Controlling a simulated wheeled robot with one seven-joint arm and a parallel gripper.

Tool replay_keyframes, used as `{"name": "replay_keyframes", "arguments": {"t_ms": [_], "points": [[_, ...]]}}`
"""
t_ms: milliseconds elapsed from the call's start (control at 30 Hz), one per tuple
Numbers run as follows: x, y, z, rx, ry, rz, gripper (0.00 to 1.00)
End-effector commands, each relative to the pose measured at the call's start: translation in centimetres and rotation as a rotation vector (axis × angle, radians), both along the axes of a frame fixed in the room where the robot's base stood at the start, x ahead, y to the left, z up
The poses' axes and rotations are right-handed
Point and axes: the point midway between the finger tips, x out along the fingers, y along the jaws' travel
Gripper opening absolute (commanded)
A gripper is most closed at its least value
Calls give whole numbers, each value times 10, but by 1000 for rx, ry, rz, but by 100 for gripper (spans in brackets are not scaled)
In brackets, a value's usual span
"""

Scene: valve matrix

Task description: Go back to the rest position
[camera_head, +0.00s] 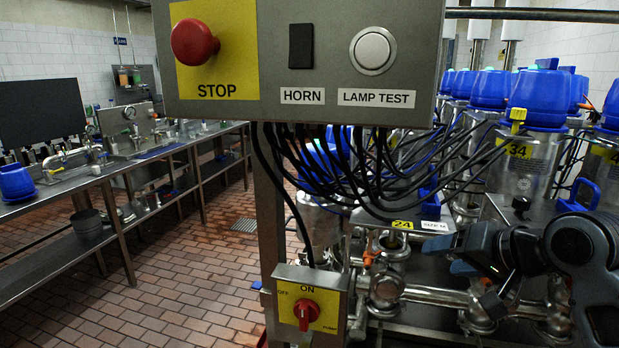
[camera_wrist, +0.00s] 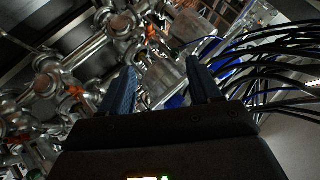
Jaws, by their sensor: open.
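My gripper (camera_wrist: 160,88) is open and empty in the wrist view, its two blue-grey fingers apart. Steel pipes (camera_wrist: 85,75) and valve bodies lie beyond the fingers. In the head view my gripper (camera_head: 456,255) is at the right, in front of the valve matrix and just below the label reading 24 (camera_head: 402,225). My dark arm reaches in from the right edge. I cannot tell from these views whether the fingers touch any pipe.
A control box (camera_head: 300,55) with a red STOP button hangs in front. Black cables (camera_head: 385,165) droop under it. An ON/OFF switch box (camera_head: 308,300) stands below. Blue-capped valves (camera_head: 540,95) crowd the right. The tiled floor (camera_head: 200,270) at left is clear beside a steel bench (camera_head: 130,165).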

Motion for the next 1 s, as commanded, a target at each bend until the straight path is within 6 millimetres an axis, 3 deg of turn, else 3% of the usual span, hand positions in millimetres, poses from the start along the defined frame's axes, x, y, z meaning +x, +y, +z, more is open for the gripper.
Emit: {"name": "replay_keyframes", "arguments": {"t_ms": [100, 400, 667, 1000], "points": [[-13, 33, -24, 76, -71, -7, 63], [-66, 81, -78, 167, -212, -94, 63], [-139, 97, -123, 140, -284, -194, 63], [-264, 89, -162, -46, -337, -275, 63]]}}
